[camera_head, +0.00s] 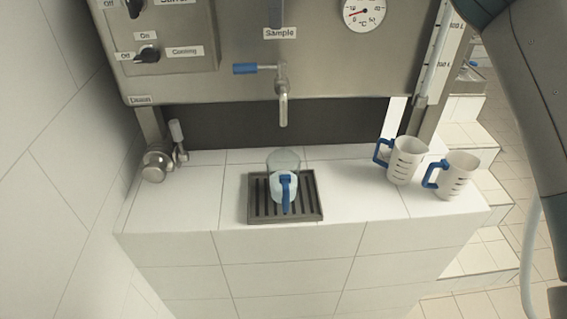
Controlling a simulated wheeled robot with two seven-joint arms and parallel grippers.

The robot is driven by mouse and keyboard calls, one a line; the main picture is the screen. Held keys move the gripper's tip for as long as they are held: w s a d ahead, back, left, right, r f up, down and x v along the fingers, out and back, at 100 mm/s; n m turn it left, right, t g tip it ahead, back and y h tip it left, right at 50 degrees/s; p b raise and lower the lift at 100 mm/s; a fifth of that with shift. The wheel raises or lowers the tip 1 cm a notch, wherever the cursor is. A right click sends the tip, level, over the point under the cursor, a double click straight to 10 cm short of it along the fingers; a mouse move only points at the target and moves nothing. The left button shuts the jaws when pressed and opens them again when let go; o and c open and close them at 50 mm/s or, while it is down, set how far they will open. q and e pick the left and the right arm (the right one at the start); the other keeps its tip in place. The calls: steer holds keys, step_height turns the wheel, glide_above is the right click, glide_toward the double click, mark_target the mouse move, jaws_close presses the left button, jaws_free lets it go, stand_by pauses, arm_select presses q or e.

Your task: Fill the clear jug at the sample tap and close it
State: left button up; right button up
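The clear jug (284,161) stands upright on the dark drip grate (256,213), its blue handle facing me. Its lower part looks pale blue; I cannot tell whether that is liquid. The sample tap (283,98) hangs from the steel tank front above the jug, under the "Sample" label. Its blue-ended lever (245,69) points left, level. No stream shows between the spout and the jug. My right arm comes down along the right edge; its fingertips do not show. My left gripper is not in view.
Two white measuring jugs with blue handles, one (405,161) nearer the tap and one (459,176) farther right, stand on the tiled ledge (345,205). A steel drain valve (157,165) sits at the ledge's left end. Steps descend at the right. The ledge beside the grate is clear.

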step_height(320, 180, up, 6)
steer(key=s, duration=0.1)
steer(key=shift+s+r, duration=0.15)
steer(key=shift+r, duration=0.1)
stand_by(0.4)
steer(key=shift+a+f, duration=0.1)
